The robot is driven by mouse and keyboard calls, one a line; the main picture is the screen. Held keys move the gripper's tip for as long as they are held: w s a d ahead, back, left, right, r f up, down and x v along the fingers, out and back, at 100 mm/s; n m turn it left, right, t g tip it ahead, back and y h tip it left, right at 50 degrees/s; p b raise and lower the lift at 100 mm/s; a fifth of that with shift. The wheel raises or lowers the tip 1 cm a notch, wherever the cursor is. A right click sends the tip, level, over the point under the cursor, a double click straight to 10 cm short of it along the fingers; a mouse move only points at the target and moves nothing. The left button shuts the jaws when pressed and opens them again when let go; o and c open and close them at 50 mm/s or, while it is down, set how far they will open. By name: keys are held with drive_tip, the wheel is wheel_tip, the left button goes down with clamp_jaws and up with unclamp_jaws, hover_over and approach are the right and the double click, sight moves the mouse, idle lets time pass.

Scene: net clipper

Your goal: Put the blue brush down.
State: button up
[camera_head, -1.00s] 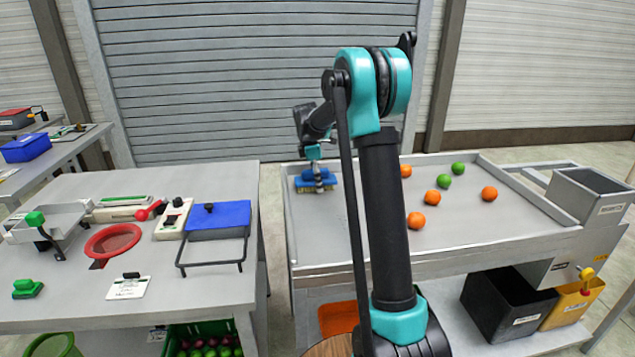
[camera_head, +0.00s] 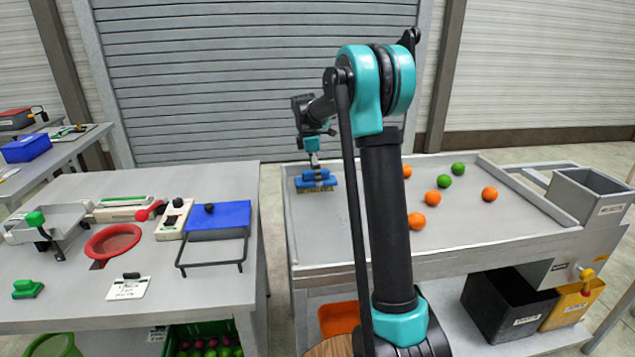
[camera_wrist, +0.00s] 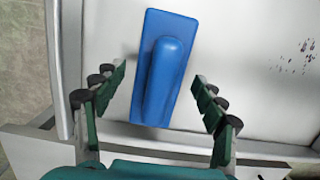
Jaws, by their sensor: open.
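The blue brush (camera_head: 316,184) stands bristles down on the sorting table (camera_head: 330,240), near its far left corner. In the wrist view the blue brush (camera_wrist: 150,105) shows from above, its raised handle lying along its flat back. My gripper (camera_head: 314,163) is just above the brush in the head view. In the wrist view my gripper (camera_wrist: 160,82) is open, with one green-padded finger on each side of the brush and a gap on both sides. The bristles are hidden from the wrist view.
Orange and green fruits (camera_head: 437,197) lie on the table right of my arm. A grey bin (camera_head: 590,190) is at its right end. Dark specks (camera_wrist: 307,57) mark the table's surface.

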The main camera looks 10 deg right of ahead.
drive_tip(key=r, duration=0.3)
drive_tip(key=a+r, duration=0.1)
drive_tip(key=r, duration=0.4)
drive_tip(key=shift+a+r, duration=0.2)
drive_tip(key=shift+r, duration=0.2)
drive_tip(key=shift+s, duration=0.1)
